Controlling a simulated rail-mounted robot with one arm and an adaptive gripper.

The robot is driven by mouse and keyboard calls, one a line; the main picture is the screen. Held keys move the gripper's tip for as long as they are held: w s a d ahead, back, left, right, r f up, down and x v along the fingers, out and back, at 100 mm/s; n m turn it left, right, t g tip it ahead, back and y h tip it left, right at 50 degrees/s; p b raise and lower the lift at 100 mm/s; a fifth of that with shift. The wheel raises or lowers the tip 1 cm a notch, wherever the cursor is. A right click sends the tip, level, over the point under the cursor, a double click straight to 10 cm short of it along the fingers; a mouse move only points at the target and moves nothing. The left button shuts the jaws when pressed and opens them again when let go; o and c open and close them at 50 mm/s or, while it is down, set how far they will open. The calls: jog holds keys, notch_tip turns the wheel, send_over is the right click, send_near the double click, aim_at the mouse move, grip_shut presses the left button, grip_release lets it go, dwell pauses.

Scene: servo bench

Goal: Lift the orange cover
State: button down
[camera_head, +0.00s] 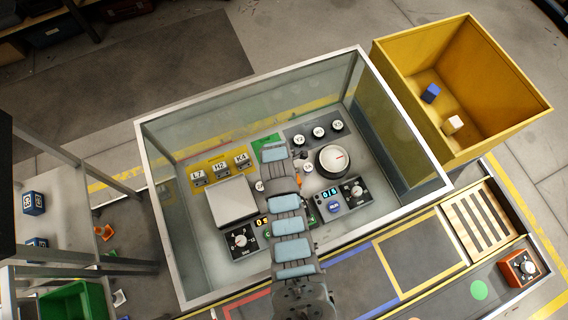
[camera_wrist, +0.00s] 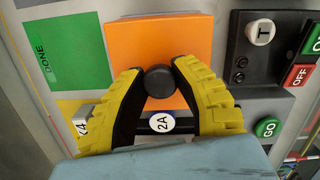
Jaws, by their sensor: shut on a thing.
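The orange cover (camera_wrist: 190,35) is a flat square plate with a round black knob (camera_wrist: 158,82), seen in the wrist view. My gripper (camera_wrist: 158,75) has its two yellow fingers closed on the knob from both sides. I cannot tell whether the cover rests on the panel or is slightly raised. In the head view my arm hides the cover and most of the gripper.
Beside the cover are a green DONE field (camera_wrist: 62,52), a K4 switch (camera_wrist: 82,118), a 2A disc (camera_wrist: 162,122), a T knob (camera_wrist: 260,32) and a GO button (camera_wrist: 268,128). Glass walls with a metal rim (camera_head: 250,84) surround the panel. A yellow bin (camera_head: 415,50) stands right.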

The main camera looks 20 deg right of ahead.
jog(key=shift+r, duration=0.5)
notch_tip(320, 180, up, 2)
jog(key=shift+r+p, duration=0.25)
jog(key=shift+p, duration=0.45)
jog(key=s+a+r+p, duration=0.1)
jog(key=s+r+p, duration=0.1)
jog(key=s+r, duration=0.2)
jog(key=s+a+r+p, duration=0.1)
jog(key=s+r+p, duration=0.2)
jog(key=s, duration=0.6)
notch_tip(320, 180, up, 2)
jog(key=shift+s+a+r, duration=0.25)
jog(key=shift+s, duration=0.1)
